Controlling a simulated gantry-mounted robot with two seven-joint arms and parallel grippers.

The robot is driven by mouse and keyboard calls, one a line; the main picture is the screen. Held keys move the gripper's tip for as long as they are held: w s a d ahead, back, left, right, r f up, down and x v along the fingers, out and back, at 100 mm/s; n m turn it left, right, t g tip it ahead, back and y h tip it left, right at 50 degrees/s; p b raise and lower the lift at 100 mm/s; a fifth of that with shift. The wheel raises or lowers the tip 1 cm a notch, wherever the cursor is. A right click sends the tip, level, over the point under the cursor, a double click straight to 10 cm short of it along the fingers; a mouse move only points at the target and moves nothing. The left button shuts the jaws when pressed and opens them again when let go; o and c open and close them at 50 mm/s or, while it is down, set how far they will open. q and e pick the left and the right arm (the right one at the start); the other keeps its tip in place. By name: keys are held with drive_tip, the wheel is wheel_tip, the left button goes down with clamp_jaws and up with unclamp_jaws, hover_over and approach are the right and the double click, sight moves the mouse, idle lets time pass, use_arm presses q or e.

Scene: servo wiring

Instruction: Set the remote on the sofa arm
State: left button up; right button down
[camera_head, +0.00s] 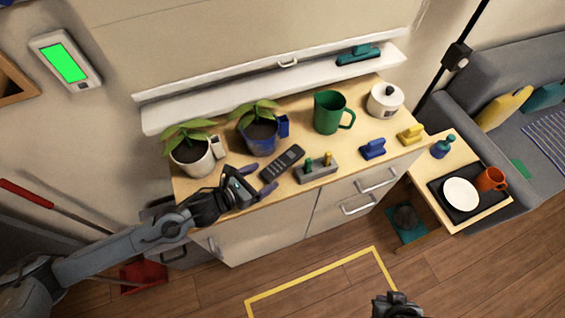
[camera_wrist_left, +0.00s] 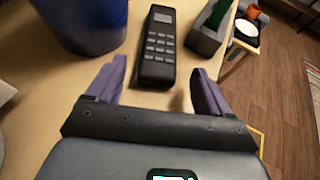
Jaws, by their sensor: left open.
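The dark grey remote (camera_head: 283,162) lies on the wooden cabinet top, between the blue plant pot and a grey block with pegs. In the left wrist view, the remote (camera_wrist_left: 158,48) lies with its keypad up, its near end between my open fingertips. My left gripper (camera_head: 247,180) is open and empty at the cabinet's front edge, just short of the remote. Whether its fingers overlap the remote's sides is unclear. The grey sofa (camera_head: 470,75) stands at the right; its near arm (camera_head: 487,140) is beside the small side table. My right gripper (camera_head: 395,303) shows only partly at the bottom edge.
The blue pot (camera_head: 260,138) and peg block (camera_head: 316,172) stand close to the remote. A green pitcher (camera_head: 328,112), white jar (camera_head: 384,100) and blue clip (camera_head: 372,149) are farther right. The side table holds a black tray (camera_head: 447,200) and blue bottle (camera_head: 441,148).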

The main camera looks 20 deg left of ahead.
use_arm(q)
drive_tip(key=x, duration=0.3)
drive_tip(key=shift+w+r, duration=0.1)
drive_tip(key=shift+w, duration=0.15)
drive_tip(key=shift+c, duration=0.5)
drive_tip(key=c, duration=1.1)
wheel_tip(320, 180, up, 9)
drive_tip(key=shift+s+r+p, duration=0.1)
drive_tip(key=shift+r+p, duration=0.05)
drive_tip(key=shift+p, duration=0.6)
drive_tip(key=shift+s, duration=0.1)
drive_tip(key=a+r+n+t+y, duration=0.1)
drive_tip(key=a+r+n+y, duration=0.1)
drive_tip(key=a+r, duration=0.45)
wheel_tip(320, 180, up, 25)
drive_tip(key=n+t+y+p, duration=0.1)
drive_tip(key=n+y+p, duration=0.3)
drive_tip(key=p, duration=3)
hover_over(271, 171)
drive_tip(key=a, duration=0.6)
drive_tip(key=shift+w+r+y+p, duration=0.25)
drive_tip(key=shift+w+y+p, duration=0.05)
drive_tip(key=shift+p, duration=0.3)
